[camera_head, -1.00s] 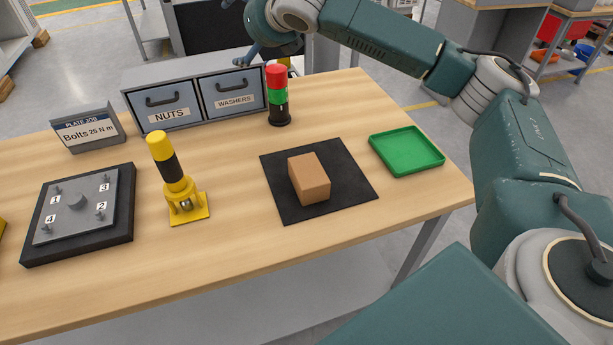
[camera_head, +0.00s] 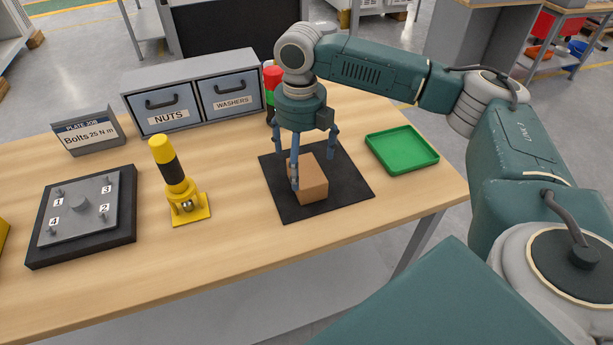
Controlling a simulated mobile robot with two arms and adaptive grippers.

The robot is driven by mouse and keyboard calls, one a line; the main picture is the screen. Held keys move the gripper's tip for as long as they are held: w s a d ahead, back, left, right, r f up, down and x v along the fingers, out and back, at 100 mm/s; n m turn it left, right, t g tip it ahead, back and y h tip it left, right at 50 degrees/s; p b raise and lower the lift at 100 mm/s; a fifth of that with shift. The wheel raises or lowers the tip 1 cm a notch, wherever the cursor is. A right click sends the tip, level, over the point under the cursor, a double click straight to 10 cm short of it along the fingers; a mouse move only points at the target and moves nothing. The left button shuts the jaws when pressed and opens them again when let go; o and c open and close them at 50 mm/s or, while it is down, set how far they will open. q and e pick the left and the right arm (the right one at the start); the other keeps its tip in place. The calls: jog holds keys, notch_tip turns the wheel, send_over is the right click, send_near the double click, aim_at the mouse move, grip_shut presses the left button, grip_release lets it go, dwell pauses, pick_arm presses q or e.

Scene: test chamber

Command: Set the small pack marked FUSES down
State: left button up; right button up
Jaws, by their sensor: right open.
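A small brown box (camera_head: 313,186) lies on a black square mat (camera_head: 350,188) on the workbench. No FUSES marking is legible on it, so I cannot tell whether it is the pack. My right gripper (camera_head: 313,171) points down over the box with its fingers spread. One finger stands in front of the box's left end, the other beyond its far right side. I cannot tell whether either finger touches the box. My left gripper is not in view.
A green tray (camera_head: 402,165) sits empty right of the mat. A yellow and black tool (camera_head: 173,170) stands on a yellow base to the left. Drawers (camera_head: 194,98) marked NUTS and WASHERS stand behind, with a red and green light (camera_head: 271,77) partly hidden by my gripper.

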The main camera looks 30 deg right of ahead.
aim_at(301, 171)
notch_tip(301, 171, down, 4)
jog(key=shift+w+r+p, duration=0.1)
jog(key=shift+w+p, duration=0.05)
jog(key=shift+p, duration=0.35)
jog(key=shift+f, duration=0.45)
jog(key=c, duration=1.4)
jog(key=shift+c, duration=0.2)
jog(key=shift+r, duration=0.1)
